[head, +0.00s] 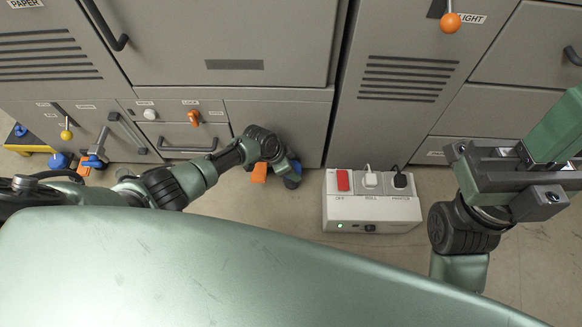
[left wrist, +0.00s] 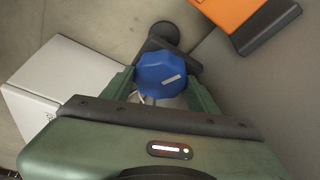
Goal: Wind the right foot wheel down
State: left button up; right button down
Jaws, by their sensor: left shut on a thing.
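The right foot wheel, a blue faceted knob with a pale mark, shows in the left wrist view (left wrist: 162,74). In the head view only part of the blue wheel (head: 292,183) shows, low at the machine's front, beneath my left wrist. My left gripper (left wrist: 163,92) is shut on the wheel, with a green finger on either side of it. In the head view my left forearm and wrist hide most of the left gripper. My right gripper (head: 515,175) is in the air at the right, away from the wheel; its fingertips are not clear.
An orange pedal-like part (head: 259,173) is close beside the wheel. A white power box (head: 345,212) with a red switch and two plugs stands on the floor to the right. Grey cabinets (head: 215,50) fill the back. Another blue wheel (head: 59,161) is at the far left.

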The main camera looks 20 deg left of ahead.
pick_arm(q)
jog(key=shift+f, duration=0.1)
jog(key=o, duration=1.1)
jog(key=shift+o, duration=1.3)
jog(key=shift+w, duration=0.1)
jog(key=shift+a+r, duration=0.1)
jog(key=shift+r, duration=0.15)
